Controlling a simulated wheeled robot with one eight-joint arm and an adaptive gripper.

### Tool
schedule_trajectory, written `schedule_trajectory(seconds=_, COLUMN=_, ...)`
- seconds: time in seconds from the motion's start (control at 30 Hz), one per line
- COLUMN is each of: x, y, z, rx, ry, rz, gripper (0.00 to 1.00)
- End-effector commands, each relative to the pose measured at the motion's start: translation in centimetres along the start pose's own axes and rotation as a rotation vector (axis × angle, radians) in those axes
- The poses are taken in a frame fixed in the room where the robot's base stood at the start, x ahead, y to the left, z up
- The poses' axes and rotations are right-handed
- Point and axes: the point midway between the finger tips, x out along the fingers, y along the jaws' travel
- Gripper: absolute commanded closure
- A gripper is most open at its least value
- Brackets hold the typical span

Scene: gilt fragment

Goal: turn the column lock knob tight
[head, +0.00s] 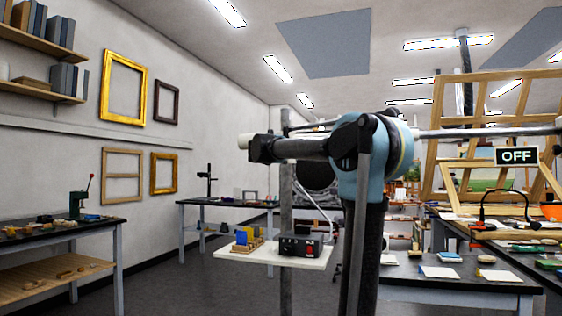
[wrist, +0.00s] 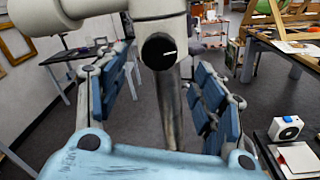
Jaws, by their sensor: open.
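The column lock knob (wrist: 158,51) is a round black knob with a white line on its face, in the upper middle of the wrist view. The line lies close to level. The knob sits on the front of a pale fitting on an upright grey column (wrist: 173,112). My gripper (wrist: 163,64) is open, its two blue-padded fingers spread left and right. The knob shows between the fingertips, with clear gaps at both sides. I cannot tell how deep it lies between them. In the head view the column (head: 286,215) shows behind my arm; I cannot make out the knob there.
A pale shelf (head: 230,254) by the column holds a black box (head: 300,246). A sign (head: 517,156) reads OFF at the right. Benches with tools and wooden frames stand at the right, and a workbench (head: 60,232) at the left. Open floor lies between them.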

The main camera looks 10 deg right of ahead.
Motion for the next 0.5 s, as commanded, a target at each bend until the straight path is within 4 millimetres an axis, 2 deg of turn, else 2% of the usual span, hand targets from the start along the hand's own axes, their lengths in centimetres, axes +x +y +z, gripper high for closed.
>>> schedule_trajectory(seconds=0.1, x=2.2, y=-0.1, z=0.0, rx=0.000, ry=-0.001, rz=-0.002, gripper=0.37)
schedule_trajectory(seconds=0.3, x=5.4, y=-0.1, z=0.0, rx=0.000, ry=-0.001, rz=-0.002, gripper=0.37)
schedule_trajectory(seconds=0.5, x=7.4, y=0.0, z=0.0, rx=0.001, ry=0.000, rz=-0.001, gripper=0.37)
